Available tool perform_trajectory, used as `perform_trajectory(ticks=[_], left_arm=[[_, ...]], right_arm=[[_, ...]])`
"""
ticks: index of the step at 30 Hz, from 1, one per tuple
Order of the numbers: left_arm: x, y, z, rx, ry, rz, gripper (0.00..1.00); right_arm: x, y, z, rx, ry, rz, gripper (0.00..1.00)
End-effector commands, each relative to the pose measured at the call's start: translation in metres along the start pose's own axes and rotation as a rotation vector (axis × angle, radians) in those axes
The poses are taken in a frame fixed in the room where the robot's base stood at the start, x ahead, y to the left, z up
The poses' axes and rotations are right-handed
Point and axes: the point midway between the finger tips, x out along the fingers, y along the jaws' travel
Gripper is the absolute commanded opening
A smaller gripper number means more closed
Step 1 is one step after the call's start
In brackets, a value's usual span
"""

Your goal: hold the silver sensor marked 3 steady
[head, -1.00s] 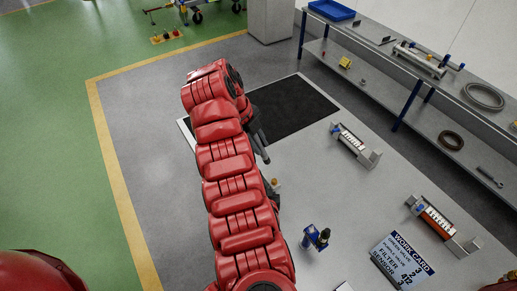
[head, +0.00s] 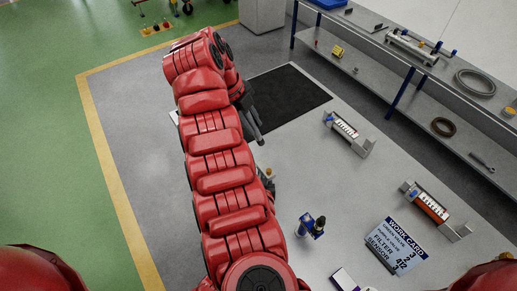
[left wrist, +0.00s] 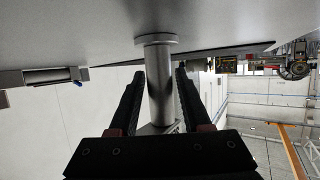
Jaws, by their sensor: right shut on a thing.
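In the left wrist view a plain silver cylinder (left wrist: 160,85) with a round flange stands against a pale surface, which appears at the top of the picture. It may be the sensor; no number 3 shows on it. The two dark fingers of my left gripper (left wrist: 160,90) lie on either side of it, with narrow gaps. My left gripper does not show clearly in the head view. My right gripper (head: 251,118) is the dark one beside my red arm, over the black mat's left part. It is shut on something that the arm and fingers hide.
A work card (head: 397,247) lies at the lower right. A blue and black item (head: 311,226), a rack with a white insert (head: 348,133) and an orange rack (head: 432,207) stand nearby. A black mat (head: 290,100) lies behind. A long shelf (head: 440,95) runs along the right.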

Motion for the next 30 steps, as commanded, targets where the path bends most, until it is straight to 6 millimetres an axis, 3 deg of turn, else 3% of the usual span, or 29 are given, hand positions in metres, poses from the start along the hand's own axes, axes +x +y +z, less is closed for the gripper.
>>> perform_trajectory(ticks=[1,3,14,20,30], left_arm=[[0.0,0.0,0.0,0.0,0.0,0.0,0.59],[0.0,0.0,0.0,0.0,0.0,0.0,0.69],[-0.004,0.001,0.001,0.0,0.0,0.001,0.69],[-0.032,0.0,0.002,-0.002,-0.002,0.001,0.69],[-0.101,0.002,0.0,-0.001,0.0,0.006,0.69]], right_arm=[[0.0,0.0,0.0,0.0,0.0,0.0,0.0],[0.0,0.0,0.0,0.0,0.0,0.0,0.0],[0.0,0.0,0.0,0.0,0.0,0.0,0.0],[0.0,0.0,0.0,0.0,0.0,0.0,0.0],[0.0,0.0,0.0,0.0,0.0,0.0,0.0]])
